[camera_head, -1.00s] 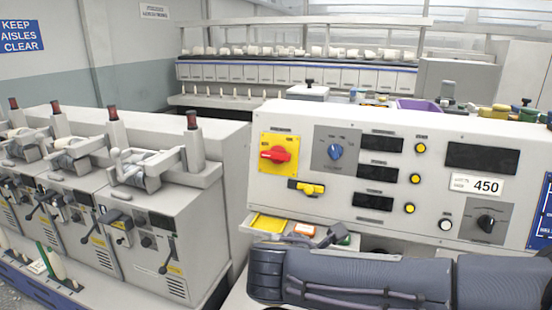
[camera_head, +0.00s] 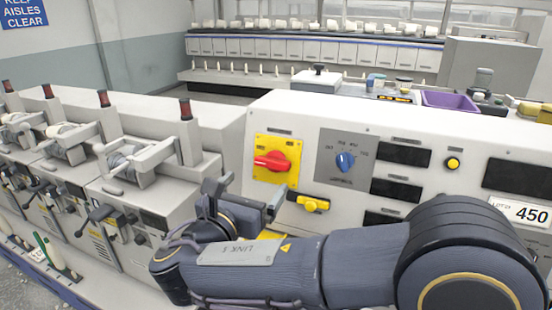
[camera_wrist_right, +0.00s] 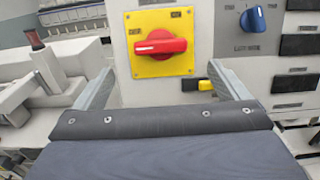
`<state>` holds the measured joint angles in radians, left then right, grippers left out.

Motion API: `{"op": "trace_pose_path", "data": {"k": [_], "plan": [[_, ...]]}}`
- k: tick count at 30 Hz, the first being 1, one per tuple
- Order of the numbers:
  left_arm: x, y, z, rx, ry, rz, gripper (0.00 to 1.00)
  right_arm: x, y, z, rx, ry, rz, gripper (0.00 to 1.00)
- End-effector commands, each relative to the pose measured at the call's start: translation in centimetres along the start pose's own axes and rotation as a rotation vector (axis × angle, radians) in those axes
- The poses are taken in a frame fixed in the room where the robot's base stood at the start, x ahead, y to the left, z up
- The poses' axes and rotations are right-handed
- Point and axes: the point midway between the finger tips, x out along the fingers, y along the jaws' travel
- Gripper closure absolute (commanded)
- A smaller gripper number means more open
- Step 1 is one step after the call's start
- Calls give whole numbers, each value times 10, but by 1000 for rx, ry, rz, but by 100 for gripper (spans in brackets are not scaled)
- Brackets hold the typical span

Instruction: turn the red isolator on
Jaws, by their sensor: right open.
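The red isolator (camera_head: 272,161) is a red rotary handle on a yellow plate (camera_head: 263,181) at the left end of the machine's front panel. Its handle lies roughly horizontal. In the right wrist view the red handle (camera_wrist_right: 160,43) is ahead of the fingers, near the middle, with the yellow plate around it. My right gripper (camera_head: 245,198) is below and left of the isolator in the head view, apart from it. In the right wrist view its two fingers (camera_wrist_right: 165,88) are spread wide with nothing between them. My left gripper is in neither view.
A yellow switch (camera_head: 309,203) sits on the panel just below the isolator, close to my right gripper. A blue knob (camera_head: 345,161) is to the right. Winding units with red-topped posts (camera_head: 186,109) stand at the left. A purple bin (camera_head: 449,101) rests on top.

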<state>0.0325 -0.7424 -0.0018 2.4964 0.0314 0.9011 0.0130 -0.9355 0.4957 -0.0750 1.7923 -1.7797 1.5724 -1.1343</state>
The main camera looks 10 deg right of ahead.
Motion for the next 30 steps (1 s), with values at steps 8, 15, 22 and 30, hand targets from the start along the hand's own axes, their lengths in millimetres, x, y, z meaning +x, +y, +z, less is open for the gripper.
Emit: {"op": "trace_pose_path", "data": {"k": [8, 15, 22, 30], "plan": [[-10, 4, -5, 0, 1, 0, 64, 38, -1, 2, -1, 1, -4, 5], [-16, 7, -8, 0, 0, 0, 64, 69, 0, 1, 1, 1, -3, 5], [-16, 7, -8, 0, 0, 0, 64, 77, 0, 0, 1, 1, 0, 5], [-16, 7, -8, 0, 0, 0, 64, 77, 0, 0, 1, 1, 0, 21]]}}
